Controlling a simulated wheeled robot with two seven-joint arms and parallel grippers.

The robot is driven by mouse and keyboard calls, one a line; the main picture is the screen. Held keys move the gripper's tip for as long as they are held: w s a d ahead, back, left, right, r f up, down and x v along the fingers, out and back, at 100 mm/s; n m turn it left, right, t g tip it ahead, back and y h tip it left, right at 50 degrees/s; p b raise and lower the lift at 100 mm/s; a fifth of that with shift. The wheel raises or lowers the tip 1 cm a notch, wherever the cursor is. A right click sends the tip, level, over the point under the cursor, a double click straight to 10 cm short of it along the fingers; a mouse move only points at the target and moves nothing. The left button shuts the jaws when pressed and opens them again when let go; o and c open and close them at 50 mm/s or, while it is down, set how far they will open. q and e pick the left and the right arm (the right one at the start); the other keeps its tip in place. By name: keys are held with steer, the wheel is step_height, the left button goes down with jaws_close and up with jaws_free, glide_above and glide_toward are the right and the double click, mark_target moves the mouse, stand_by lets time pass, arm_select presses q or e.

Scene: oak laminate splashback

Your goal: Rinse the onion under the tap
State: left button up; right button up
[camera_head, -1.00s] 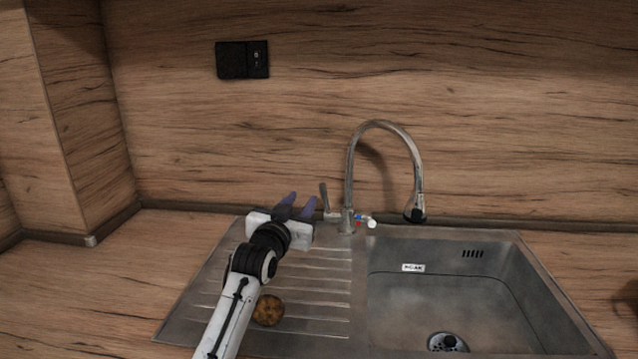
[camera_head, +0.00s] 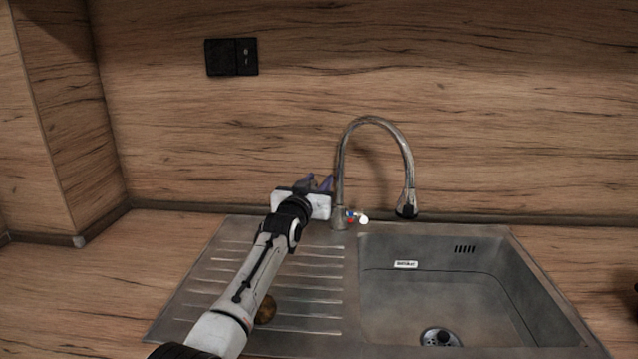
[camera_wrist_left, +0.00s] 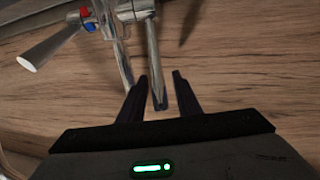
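The onion (camera_head: 266,309), a brown round thing, lies on the ribbed drainboard, partly hidden behind my left arm. The tap (camera_head: 341,190) has a tall curved spout ending above the basin. My left gripper (camera_head: 318,184) is at the tap's left side, close to its base, with its two dark fingers apart. In the left wrist view the left gripper (camera_wrist_left: 160,90) has a metal rod, apparently the tap lever (camera_wrist_left: 155,65), between its fingers, with gaps beside it. Whether they touch it is unclear. No water shows. My right gripper is out of view.
The steel sink basin (camera_head: 430,300) with a drain (camera_head: 440,337) is empty, right of the drainboard (camera_head: 225,265). A black socket (camera_head: 231,57) is on the wooden splashback. A dark object (camera_head: 635,290) shows at the right edge. The counter at left is clear.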

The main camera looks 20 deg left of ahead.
arm_select(q)
steer(key=shift+w, duration=0.4)
